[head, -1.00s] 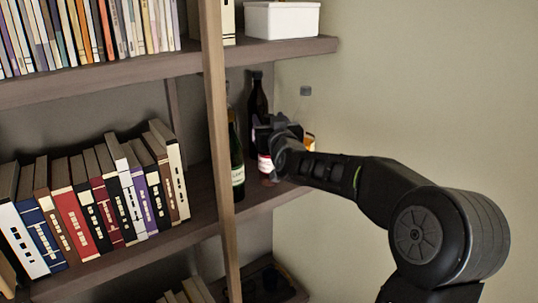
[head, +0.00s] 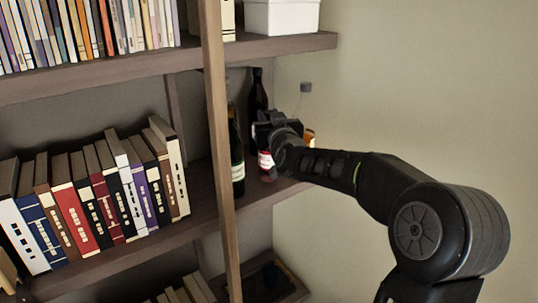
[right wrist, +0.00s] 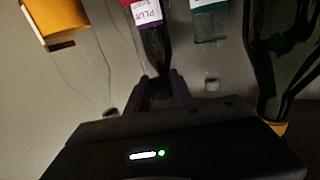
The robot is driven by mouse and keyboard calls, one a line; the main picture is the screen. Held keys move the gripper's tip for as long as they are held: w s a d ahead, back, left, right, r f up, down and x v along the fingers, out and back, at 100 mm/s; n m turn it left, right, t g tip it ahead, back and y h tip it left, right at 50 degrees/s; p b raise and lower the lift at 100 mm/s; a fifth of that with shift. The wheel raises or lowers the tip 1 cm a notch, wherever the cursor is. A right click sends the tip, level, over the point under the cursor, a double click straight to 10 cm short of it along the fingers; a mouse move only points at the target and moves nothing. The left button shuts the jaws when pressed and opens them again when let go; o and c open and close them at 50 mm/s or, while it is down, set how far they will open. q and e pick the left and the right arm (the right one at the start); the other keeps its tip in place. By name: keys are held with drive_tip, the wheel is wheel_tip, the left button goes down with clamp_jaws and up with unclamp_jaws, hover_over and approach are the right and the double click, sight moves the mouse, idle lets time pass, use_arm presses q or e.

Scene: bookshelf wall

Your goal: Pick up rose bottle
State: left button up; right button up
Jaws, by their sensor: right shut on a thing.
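The rose bottle (head: 266,166), with a red and white label, stands near the right end of the middle shelf (head: 262,199). My right gripper (head: 264,128) is around its upper part and hides its neck in the head view. In the right wrist view the fingers (right wrist: 158,92) are closed on the dark neck of a bottle (right wrist: 153,45), whose label shows upside down. I cannot tell whether its base is clear of the shelf. My left gripper is not in view.
A dark green bottle (head: 236,150) stands just left of it, and a dark bottle (head: 258,95) behind. A clear bottle with a grey cap (head: 306,87) and an orange-labelled item (head: 310,138) are to the right. The upper shelf (head: 290,46) is close above. Books (head: 90,200) fill the left.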

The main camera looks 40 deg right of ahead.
clamp_jaws()
drive_tip(key=shift+r, duration=0.1)
idle(0.8)
